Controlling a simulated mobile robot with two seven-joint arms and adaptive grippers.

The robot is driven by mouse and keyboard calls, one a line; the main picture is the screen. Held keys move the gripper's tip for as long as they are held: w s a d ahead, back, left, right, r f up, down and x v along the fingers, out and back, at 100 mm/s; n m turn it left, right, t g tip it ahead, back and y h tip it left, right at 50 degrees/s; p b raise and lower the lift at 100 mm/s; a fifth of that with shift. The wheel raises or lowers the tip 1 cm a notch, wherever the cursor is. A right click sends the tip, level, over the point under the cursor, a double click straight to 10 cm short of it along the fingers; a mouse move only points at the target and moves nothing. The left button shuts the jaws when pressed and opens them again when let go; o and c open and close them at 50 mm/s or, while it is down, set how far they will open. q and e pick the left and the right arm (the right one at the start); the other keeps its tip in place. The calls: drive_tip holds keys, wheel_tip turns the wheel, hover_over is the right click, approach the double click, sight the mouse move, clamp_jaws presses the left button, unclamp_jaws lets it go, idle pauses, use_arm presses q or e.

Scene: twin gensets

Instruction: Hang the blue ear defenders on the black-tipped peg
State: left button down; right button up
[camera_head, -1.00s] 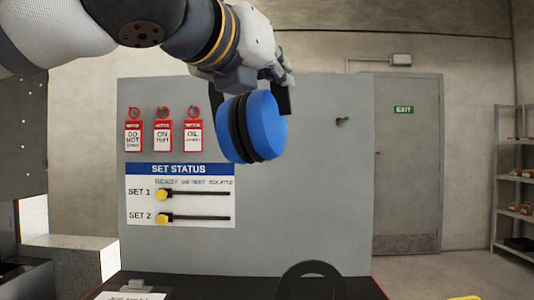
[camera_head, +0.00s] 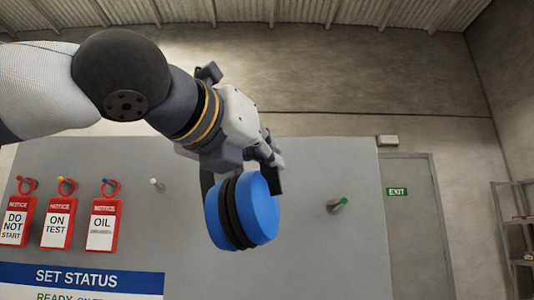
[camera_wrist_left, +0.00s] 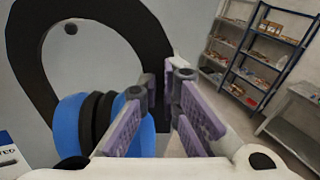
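The blue ear defenders (camera_head: 262,208), with blue cups and a black headband, hang from my left gripper (camera_head: 268,160) in front of the grey board. In the left wrist view the headband (camera_wrist_left: 30,60) arches at the left. One blue cup (camera_wrist_left: 70,125) sits below it, and the band runs to between the purple-padded fingers (camera_wrist_left: 165,115). My right gripper is out of view.
Red notice tags (camera_head: 58,223) hang on colour-tipped pegs farther left. Shelves (camera_wrist_left: 265,45) stand well to the right.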

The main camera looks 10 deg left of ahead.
use_arm(q)
drive_tip(key=w+a+f, duration=0.2)
drive_tip(key=w, duration=0.8)
drive_tip(key=shift+f, duration=0.25)
idle(0.4)
